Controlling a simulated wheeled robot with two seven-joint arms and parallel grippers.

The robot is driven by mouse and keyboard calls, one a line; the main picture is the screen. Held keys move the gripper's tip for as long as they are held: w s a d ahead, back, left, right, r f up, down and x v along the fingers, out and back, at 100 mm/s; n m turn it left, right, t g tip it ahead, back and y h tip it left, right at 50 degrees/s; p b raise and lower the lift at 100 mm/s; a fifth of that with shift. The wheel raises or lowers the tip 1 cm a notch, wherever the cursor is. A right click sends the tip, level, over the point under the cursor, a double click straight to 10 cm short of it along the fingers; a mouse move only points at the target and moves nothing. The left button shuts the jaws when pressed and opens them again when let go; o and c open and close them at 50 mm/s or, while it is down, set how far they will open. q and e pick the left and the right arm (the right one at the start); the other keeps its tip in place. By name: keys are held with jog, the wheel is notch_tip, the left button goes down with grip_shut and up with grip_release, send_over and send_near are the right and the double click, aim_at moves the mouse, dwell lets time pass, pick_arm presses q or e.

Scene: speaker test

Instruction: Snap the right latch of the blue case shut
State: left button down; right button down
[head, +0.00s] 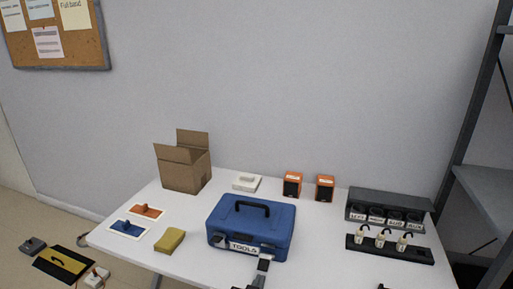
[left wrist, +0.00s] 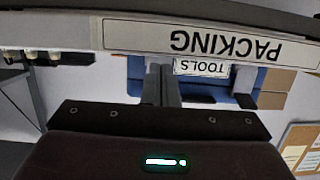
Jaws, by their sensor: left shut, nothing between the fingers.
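The blue case (head: 229,222) stands closed-lidded on the white table, with a black handle on top and a TOOLS label on its front. My left gripper (head: 264,263) is shut and empty, right in front of the case's front face, to the right of the label. In the left wrist view the picture is upside down; its fingers (left wrist: 161,72) point at the case (left wrist: 200,88) beside the label and cover most of the right latch. The pale left latch (left wrist: 245,80) shows past the label. Whether the fingers touch the right latch, and how it sits, I cannot tell.
A yellow sponge (head: 170,240) lies left of the case. An open cardboard box (head: 184,170) and two orange-black speakers (head: 292,185) stand behind. A labelled rack (head: 388,206) and a black strip with white plugs (head: 372,249) are at right. A PACKING label (left wrist: 240,40) shows close by.

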pick_arm(q)
jog(key=s+p, duration=0.1)
jog(key=s, duration=0.1)
jog(key=s+a+p, duration=0.1)
jog(key=shift+s, duration=0.4)
